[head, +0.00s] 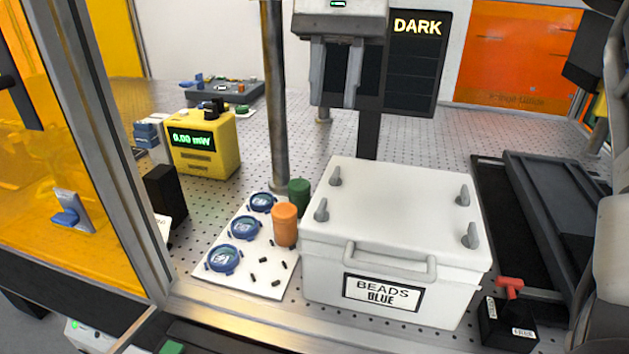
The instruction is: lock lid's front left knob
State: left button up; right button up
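The white lid (395,205) sits on a white box (452,295) labelled "BEADS BLUE", with a handle on its front. The lid's front left knob (321,210) is a grey winged knob near the front left corner. I cannot tell its lock state. The other grey knobs are the back left (335,176), back right (464,195) and front right (471,236). My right gripper (334,98) points down at the top centre, above and apart from the lid. Its two grey fingers are spread with nothing between them. My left gripper is out of view.
An orange cylinder (285,226) and a green one (299,194) stand close left of the box, by a white mat (240,275) with blue-rimmed discs. A metal post (275,100) rises behind. A black block with a red handle (509,320) stands right of the box.

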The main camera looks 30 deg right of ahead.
aim_at(322, 203)
jog(key=p+x, duration=0.1)
jog(key=x, duration=1.2)
jog(key=shift+s+f, duration=0.2)
jog(key=shift+s, duration=0.05)
jog(key=shift+c, duration=0.3)
grip_shut()
